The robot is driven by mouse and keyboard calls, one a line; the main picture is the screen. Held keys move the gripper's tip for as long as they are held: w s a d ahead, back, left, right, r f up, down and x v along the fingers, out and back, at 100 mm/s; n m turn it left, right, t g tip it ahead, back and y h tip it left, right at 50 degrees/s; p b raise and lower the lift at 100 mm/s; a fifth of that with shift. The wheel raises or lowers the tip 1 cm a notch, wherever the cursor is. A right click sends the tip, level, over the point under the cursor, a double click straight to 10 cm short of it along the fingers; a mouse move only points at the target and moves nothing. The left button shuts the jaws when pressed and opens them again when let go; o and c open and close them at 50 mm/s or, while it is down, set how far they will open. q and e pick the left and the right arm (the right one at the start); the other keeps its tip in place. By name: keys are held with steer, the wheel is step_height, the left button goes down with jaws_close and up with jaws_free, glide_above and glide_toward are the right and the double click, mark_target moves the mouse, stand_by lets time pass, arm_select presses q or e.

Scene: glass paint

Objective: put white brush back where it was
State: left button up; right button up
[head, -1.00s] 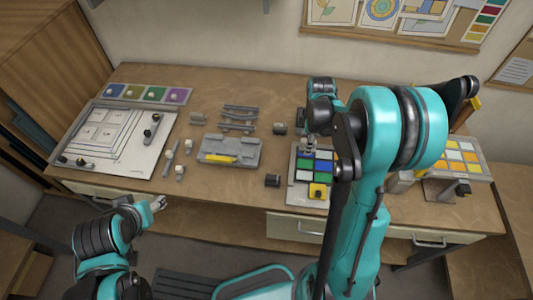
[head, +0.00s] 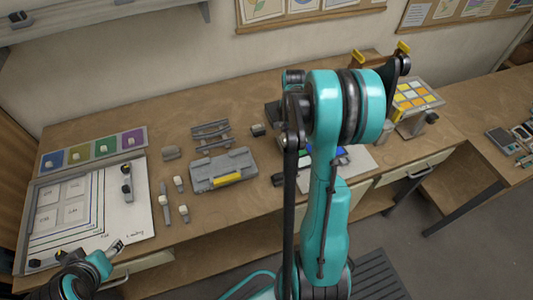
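No brush can be singled out for certain as the white brush. Small pale-tipped tools lie left of the grey tray (head: 222,170): a slim one (head: 164,201), a short one (head: 179,184) and another short one (head: 184,213). My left gripper (head: 117,247) is low at the left, over the lower edge of the drawing sheet (head: 110,222); its fingers are too small to read.
Colour tiles (head: 93,150) lie at the back left. Dark supports (head: 212,134) lie behind the tray. A yellow-and-orange tile panel (head: 413,99) stands at right on the table (head: 235,100). A wall shelf edge (head: 110,15) shows at upper left. The table's back strip is clear.

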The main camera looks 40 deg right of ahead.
glide_above(269, 156)
step_height(269, 156, down, 4)
steer(key=shift+a+f+b, duration=0.1)
steer(key=shift+b, duration=0.25)
steer(key=shift+f+b, duration=0.45)
steer(key=shift+f, duration=1.6)
steer(key=shift+s+f, duration=0.1)
steer(key=o, duration=1.2)
